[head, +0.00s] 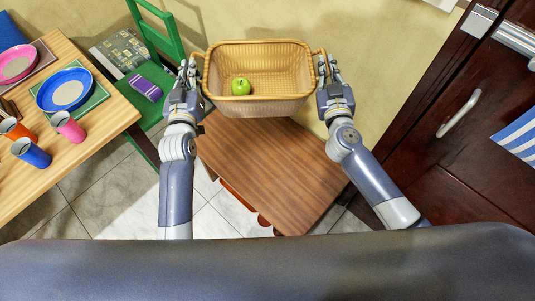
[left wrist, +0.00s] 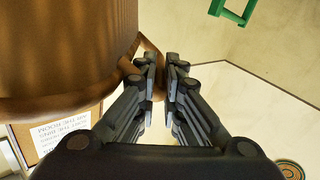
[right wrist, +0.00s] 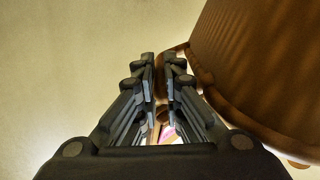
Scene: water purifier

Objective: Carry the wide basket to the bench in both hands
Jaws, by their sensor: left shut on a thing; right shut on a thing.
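The wide wicker basket (head: 285,107) is held up between my two grippers in the head view, with a green apple (head: 241,87) inside it. My left gripper (head: 190,68) is shut on the basket's left handle, and the handle shows between the fingers in the left wrist view (left wrist: 158,75). My right gripper (head: 328,66) is shut on the right handle, with the basket's side (right wrist: 260,60) beside it in the right wrist view. The wooden bench (head: 270,170) stands below and nearer than the basket, its top bare where visible.
A table (head: 110,95) with plates and cups is at the left. A green chair (head: 160,75) with a purple item on its seat stands behind it. A dark wooden cabinet (head: 470,140) with a handle is at the right. A wall is behind the basket.

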